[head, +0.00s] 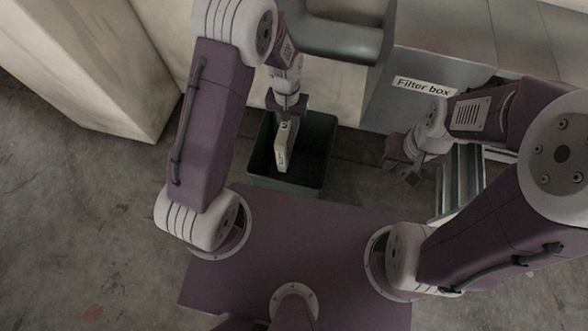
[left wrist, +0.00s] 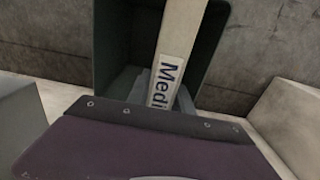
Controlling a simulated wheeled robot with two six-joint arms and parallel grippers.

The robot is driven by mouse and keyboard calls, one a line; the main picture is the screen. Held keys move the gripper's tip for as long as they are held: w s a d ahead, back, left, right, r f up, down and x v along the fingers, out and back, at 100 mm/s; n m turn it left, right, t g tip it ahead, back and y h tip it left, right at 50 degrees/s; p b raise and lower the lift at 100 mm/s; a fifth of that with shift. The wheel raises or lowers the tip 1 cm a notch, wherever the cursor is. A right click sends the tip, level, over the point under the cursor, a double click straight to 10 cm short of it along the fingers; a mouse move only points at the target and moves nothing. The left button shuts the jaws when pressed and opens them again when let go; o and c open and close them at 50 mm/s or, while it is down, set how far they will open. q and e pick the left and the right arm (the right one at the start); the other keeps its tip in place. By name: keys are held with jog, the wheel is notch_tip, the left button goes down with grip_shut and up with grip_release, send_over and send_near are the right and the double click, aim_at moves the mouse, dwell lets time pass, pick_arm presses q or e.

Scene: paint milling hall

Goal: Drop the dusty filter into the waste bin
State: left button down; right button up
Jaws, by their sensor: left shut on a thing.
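The filter (head: 284,150) is a flat, pale, narrow panel with a label, seen nearly edge-on in the head view. My left gripper (head: 288,124) is shut on its upper end and holds it hanging over the dark green waste bin (head: 318,150). In the left wrist view the filter (left wrist: 181,40) runs up from the jaws, its label partly reading "Medi", with the bin (left wrist: 118,40) around it. I cannot tell how far its lower end reaches into the bin. My right gripper (head: 402,169) is empty beside the filter box, its fingers apart.
The grey filter box (head: 425,60), labelled "Filter box", stands right of the bin, with metal rails (head: 463,180) below it. A grey pipe (head: 340,40) runs behind the bin. A pale block (head: 85,60) stands at the left. The concrete floor at the lower left is clear.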

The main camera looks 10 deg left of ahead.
pick_arm(q)
jog(key=c, duration=1.1)
grip_release()
jog(key=shift+r, duration=0.1)
jog(key=shift+o, duration=0.2)
notch_tip(320, 180, up, 9)
jog(key=p, duration=0.4)
jog(key=shift+f, duration=0.2)
jog(key=shift+r+p, duration=0.3)
